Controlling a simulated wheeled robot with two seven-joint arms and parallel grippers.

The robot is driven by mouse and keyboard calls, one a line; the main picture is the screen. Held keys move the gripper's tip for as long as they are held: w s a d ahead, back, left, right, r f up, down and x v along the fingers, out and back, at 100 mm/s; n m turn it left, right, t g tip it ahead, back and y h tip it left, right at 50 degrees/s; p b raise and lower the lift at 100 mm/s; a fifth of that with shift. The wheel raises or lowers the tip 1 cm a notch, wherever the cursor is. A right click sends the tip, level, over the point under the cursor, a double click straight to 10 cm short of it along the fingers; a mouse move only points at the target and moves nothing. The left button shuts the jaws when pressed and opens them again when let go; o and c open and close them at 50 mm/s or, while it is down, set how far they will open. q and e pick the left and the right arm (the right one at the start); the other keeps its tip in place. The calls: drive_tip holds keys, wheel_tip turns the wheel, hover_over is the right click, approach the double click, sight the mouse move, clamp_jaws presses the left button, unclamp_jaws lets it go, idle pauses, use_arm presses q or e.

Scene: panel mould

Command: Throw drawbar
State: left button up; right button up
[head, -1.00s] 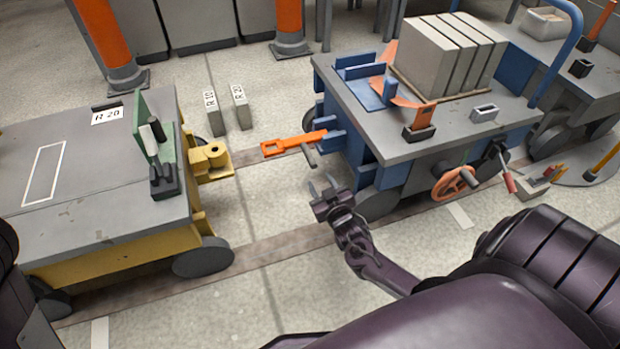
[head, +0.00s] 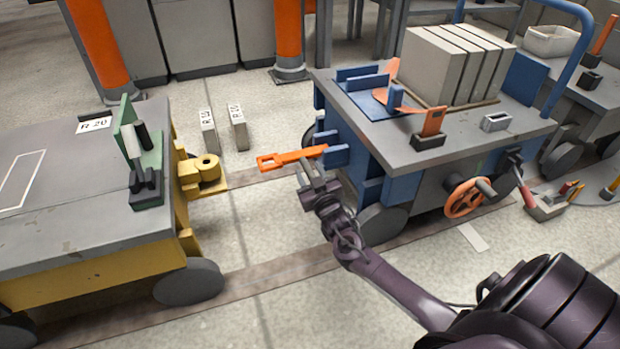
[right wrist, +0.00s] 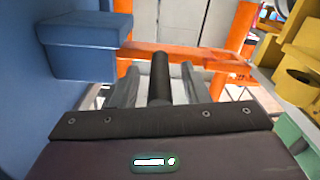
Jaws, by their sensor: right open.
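The orange drawbar (head: 291,159) sticks out level to the left from the end of the blue cart (head: 372,146). Its slotted free end is apart from the yellow coupling (head: 205,172) on the yellow truck (head: 110,262). My right gripper (head: 313,172) is at the drawbar's near side, close to the blue brackets. In the right wrist view, my right gripper (right wrist: 158,88) is open, with a dark round handle (right wrist: 160,76) between its fingers. The orange drawbar (right wrist: 185,54) crosses just beyond them. I cannot tell whether the fingers touch the handle. My left gripper is not in view.
The blue cart carries grey slabs (head: 452,65) and has an orange handwheel (head: 466,197) on its near side. Two labelled grey blocks (head: 239,128) stand on the floor behind the gap. Orange posts (head: 288,42) stand farther back.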

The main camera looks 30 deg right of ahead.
drive_tip(key=shift+c, duration=0.4)
clamp_jaws()
drive_tip(key=shift+r+p, duration=0.15)
drive_tip(key=shift+p, duration=0.25)
drive_tip(key=shift+r+m, duration=0.1)
drive_tip(key=shift+m, duration=0.2)
